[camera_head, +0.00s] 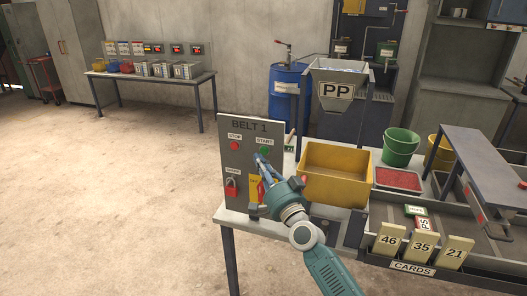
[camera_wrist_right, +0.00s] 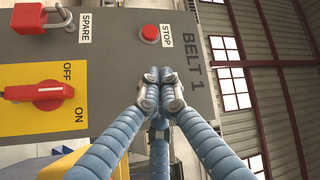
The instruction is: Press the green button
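The green button (camera_head: 264,150) sits under the START label on the grey BELT 1 panel (camera_head: 222,165), at its upper right. My right gripper (camera_head: 261,158) is in front of the panel, its blue fingers brought together and empty. In the head view its fingertips are right by the green button, just below and left of it; I cannot tell whether they touch. In the right wrist view the closed fingertips (camera_wrist_right: 160,82) cover the area where the green button sits, so it is hidden there. My left gripper is not in view.
The red STOP button (camera_wrist_right: 149,33) is beside the fingertips. A red padlock (camera_head: 231,187) and a red rotary switch (camera_wrist_right: 42,92) on a yellow plate are lower on the panel. A yellow bin (camera_head: 338,154) stands close to the right. The floor left of the panel is clear.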

